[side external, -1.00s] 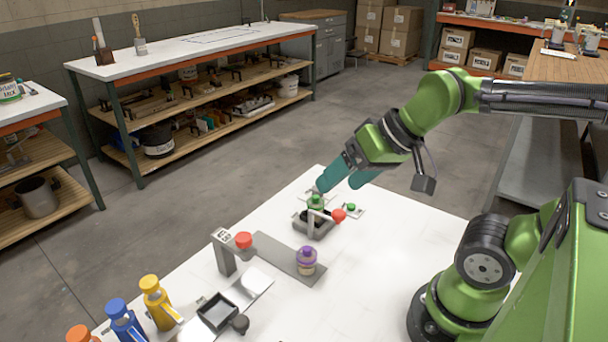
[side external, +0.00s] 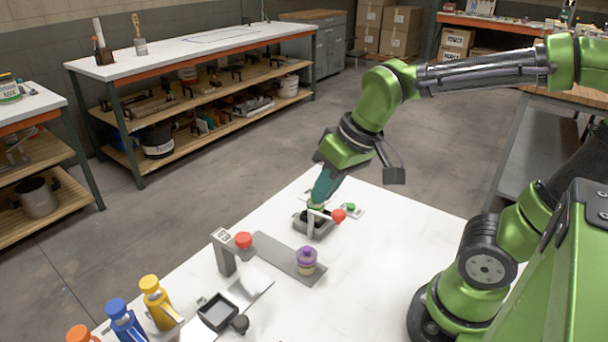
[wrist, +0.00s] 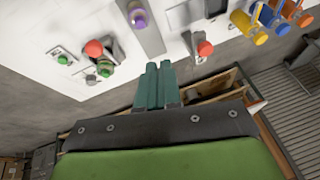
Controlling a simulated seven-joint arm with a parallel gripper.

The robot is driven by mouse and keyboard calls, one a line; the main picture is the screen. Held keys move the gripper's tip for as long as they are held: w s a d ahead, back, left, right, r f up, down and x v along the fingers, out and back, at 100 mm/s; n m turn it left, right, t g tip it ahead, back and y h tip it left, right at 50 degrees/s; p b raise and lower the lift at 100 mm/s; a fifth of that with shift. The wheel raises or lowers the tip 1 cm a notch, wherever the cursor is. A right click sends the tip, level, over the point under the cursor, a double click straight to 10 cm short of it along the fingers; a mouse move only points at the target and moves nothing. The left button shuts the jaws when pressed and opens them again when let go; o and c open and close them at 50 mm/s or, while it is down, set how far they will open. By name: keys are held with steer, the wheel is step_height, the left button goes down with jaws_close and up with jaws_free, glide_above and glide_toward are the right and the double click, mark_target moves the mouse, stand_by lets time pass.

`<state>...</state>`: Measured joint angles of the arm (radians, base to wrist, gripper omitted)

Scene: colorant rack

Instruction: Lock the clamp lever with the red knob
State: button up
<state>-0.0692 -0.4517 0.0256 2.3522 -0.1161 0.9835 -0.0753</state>
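The clamp (side external: 312,231) is a grey block on the white table, with a pale lever ending in a red knob (side external: 339,215) on its right. In the wrist view the red knob (wrist: 93,48) is at upper left, beside a green-topped bottle (wrist: 105,68). In the side view the bottle is mostly hidden behind my fingers. My gripper (side external: 318,202) has teal fingers pointing down over the clamp area. In the wrist view my gripper (wrist: 158,66) has its fingers together with nothing visible between them, and right of the knob in the picture. Contact with the lever cannot be told.
A green button (side external: 351,208) on a small plate is right of the clamp. A purple-capped bottle (side external: 306,260) stands on a grey strip (side external: 275,250). A post with a red top (side external: 243,240), a dark tray (side external: 218,312) and coloured bottles (side external: 158,302) are nearer the camera. The right tabletop is clear.

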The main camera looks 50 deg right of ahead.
steer(key=w+f+n+g+h, duration=0.1)
steer(key=w+n, duration=0.1)
steer(key=n, duration=0.1)
steer(key=w+f+n+g+h, duration=0.1)
steer(key=w+n+g, duration=0.1)
steer(key=w+a+f+n+g+h, duration=0.1)
steer(key=w+n+g, duration=0.1)
steer(key=n, duration=0.1)
steer(key=shift+w+f+n, duration=0.1)
steer(key=shift+f+n, duration=0.1)
steer(key=shift+n, duration=0.1)
jaws_close()
steer(key=n, duration=0.2)
steer(key=w+r+n+g+h, duration=0.1)
steer(key=w+d+n+h, duration=0.1)
steer(key=n, duration=0.1)
steer(key=shift+r+n+g, duration=0.2)
steer(key=shift+n+g, duration=0.1)
steer(key=shift+g, duration=0.1)
steer(key=s+d+f, duration=0.3)
steer(key=d+f, duration=0.3)
steer(key=f, duration=0.3)
steer(key=shift+s+d+f, duration=0.15)
steer(key=shift+s+d, duration=0.25)
